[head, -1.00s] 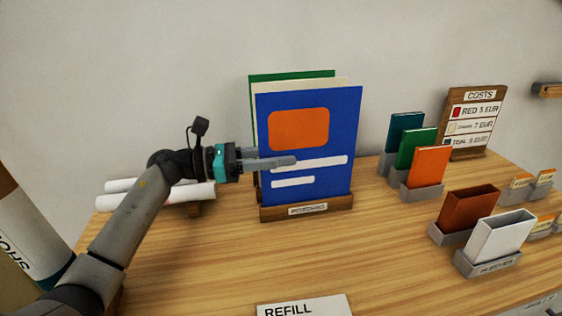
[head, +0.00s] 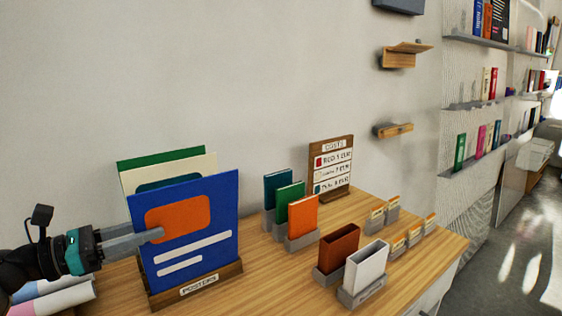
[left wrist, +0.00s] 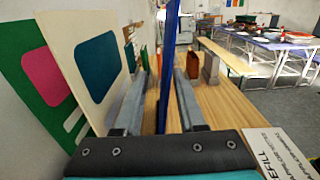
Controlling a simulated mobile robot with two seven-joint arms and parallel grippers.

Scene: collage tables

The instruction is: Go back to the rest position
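A blue poster board (head: 220,215) with an orange panel and white bars stands upright in a wooden holder (head: 190,297) labelled POSTERS. Behind it stand a cream board (head: 205,165) and a green board (head: 130,162). My left gripper (head: 150,237) is at the blue board's left edge, with one finger in front of its face. In the left wrist view the gripper (left wrist: 160,80) is open. Its fingers are apart, and the blue board (left wrist: 170,50) shows edge-on between them, with gaps to both sides. My right gripper is in neither view.
Small coloured cards in grey stands (head: 302,215), a costs sign (head: 330,165), a brown box (head: 338,248) and a white box (head: 366,268) stand right of the posters. Paper rolls (head: 55,297) lie at lower left. Wall shelves (head: 398,58) are at upper right.

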